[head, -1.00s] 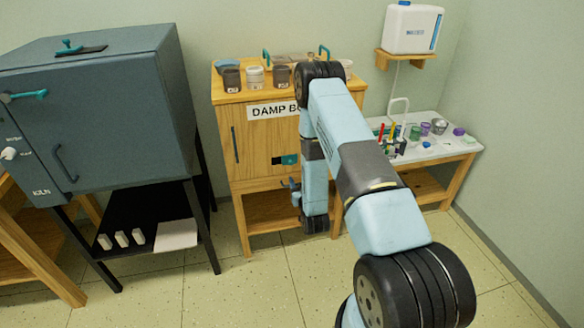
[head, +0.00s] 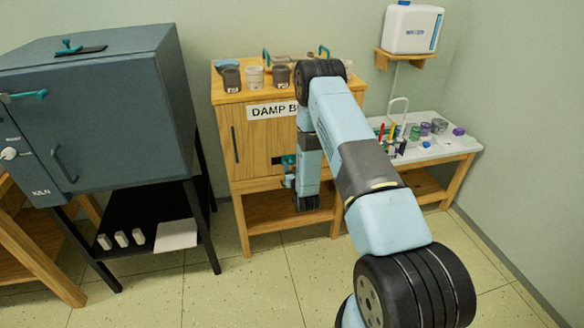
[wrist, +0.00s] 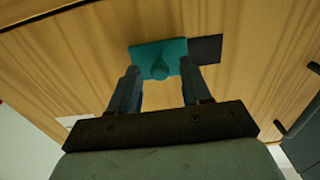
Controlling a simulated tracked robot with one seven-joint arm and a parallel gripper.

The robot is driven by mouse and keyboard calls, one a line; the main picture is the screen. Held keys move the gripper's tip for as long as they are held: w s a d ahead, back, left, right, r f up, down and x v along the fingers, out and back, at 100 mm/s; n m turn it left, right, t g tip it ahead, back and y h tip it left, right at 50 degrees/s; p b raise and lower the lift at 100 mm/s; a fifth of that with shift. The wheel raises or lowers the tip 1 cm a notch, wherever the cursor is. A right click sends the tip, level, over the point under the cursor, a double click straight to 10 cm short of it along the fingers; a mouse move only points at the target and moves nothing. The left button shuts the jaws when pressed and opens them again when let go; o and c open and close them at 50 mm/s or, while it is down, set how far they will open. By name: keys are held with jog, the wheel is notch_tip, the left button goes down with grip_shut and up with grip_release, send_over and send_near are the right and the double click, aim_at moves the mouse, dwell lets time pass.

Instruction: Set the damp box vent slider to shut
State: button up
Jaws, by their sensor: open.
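The damp box (head: 262,143) is a wooden cabinet with a "DAMP BOX" sign, partly hidden by my arm. Its teal vent slider (wrist: 172,47) has a small pointed knob (wrist: 159,69) and sits at one end of a dark vent opening (wrist: 206,50). In the head view the dark opening (head: 277,161) shows to the left of the slider. My gripper (wrist: 160,72) is open, with one finger on each side of the knob and a gap to each. In the head view my gripper (head: 289,178) is small and mostly blends with the slider.
A dark kiln (head: 100,110) on a black stand is to the left. Several pots (head: 254,78) stand on the damp box. A white-topped table (head: 440,146) with jars and tools is to the right. Floor in front is clear.

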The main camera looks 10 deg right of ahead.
jog(key=shift+c, duration=0.5)
grip_shut()
